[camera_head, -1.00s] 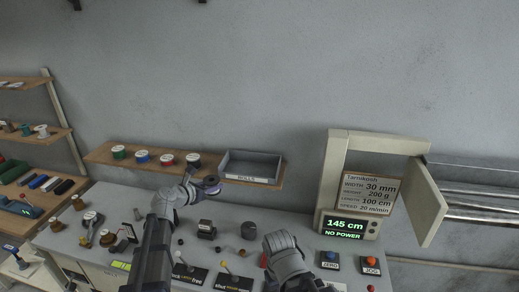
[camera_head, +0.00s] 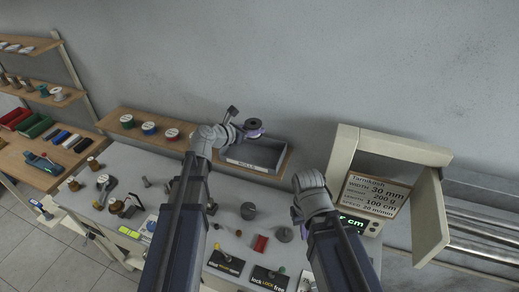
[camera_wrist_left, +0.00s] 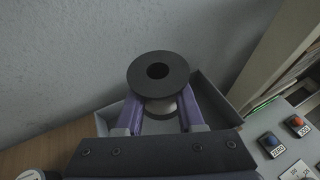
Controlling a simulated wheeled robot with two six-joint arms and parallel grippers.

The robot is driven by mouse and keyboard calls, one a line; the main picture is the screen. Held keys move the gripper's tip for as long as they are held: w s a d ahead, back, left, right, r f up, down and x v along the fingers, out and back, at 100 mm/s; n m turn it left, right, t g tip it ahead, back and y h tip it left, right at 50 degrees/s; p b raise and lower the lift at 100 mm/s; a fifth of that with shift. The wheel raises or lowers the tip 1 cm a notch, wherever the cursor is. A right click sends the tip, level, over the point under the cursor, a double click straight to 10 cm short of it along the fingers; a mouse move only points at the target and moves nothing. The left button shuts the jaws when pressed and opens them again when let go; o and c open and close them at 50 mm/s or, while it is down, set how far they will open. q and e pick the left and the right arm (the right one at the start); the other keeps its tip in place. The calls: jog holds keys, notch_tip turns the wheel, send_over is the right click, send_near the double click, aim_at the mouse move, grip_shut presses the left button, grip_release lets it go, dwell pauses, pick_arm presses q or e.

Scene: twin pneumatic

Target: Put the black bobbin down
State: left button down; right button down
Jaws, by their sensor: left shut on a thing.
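The black bobbin (camera_head: 254,124) is upright in my left gripper (camera_head: 250,132), in the air by the long shelf. In the left wrist view its black top flange with a centre hole (camera_wrist_left: 147,88) is clear, with a pale core below. The purple fingers of my left gripper (camera_wrist_left: 162,117) are shut around that core. The grey tray labelled ROLLS (camera_head: 258,164) is just below and behind the bobbin; it also shows in the left wrist view (camera_wrist_left: 207,87). My right gripper (camera_head: 297,212) is low over the bench, its fingertips mostly hidden by its own wrist.
Green (camera_head: 127,121), blue (camera_head: 149,128) and red (camera_head: 172,134) spools stand on the wooden shelf left of the tray. A pale frame with an open door (camera_head: 430,215) stands at the right. Small parts and lever signs crowd the bench below.

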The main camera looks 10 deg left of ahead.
pick_arm(q)
jog(key=b, duration=0.6)
send_over(254, 155)
notch_tip(254, 155, down, 6)
jog(key=shift+r, duration=0.1)
jog(key=shift+f+b, duration=2)
jog(key=shift+f, duration=0.05)
jog(key=shift+s+f, duration=0.1)
jog(key=shift+f, duration=0.15)
jog(key=c, duration=0.5)
grip_release()
